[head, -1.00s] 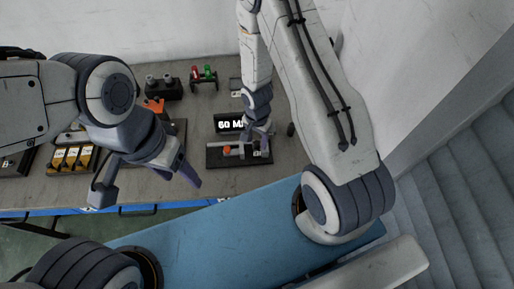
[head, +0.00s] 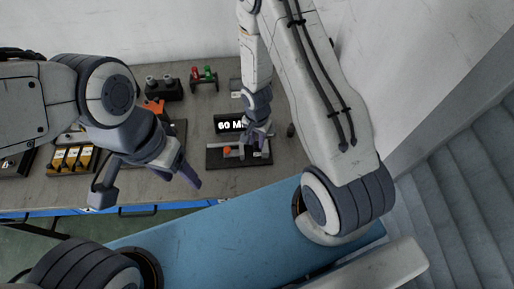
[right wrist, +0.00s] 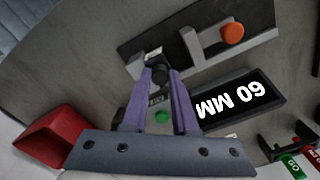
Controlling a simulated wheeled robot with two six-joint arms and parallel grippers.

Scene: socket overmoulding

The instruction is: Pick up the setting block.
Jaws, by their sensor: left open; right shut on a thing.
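My right gripper (right wrist: 161,76) is shut at the dark fixture plate (right wrist: 133,48). A small dark piece (right wrist: 160,72), apparently the setting block, is between its purple fingertips. The fingers hide most of it, and I cannot tell whether it still touches the plate. The plate carries a grey metal bar (right wrist: 201,44) and an orange knob (right wrist: 231,33); the knob also shows in the head view (head: 227,150). My left gripper (head: 146,196) is open and empty, in front of the bench at left.
A black display (right wrist: 238,101) reading 60 MM stands beside the plate.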

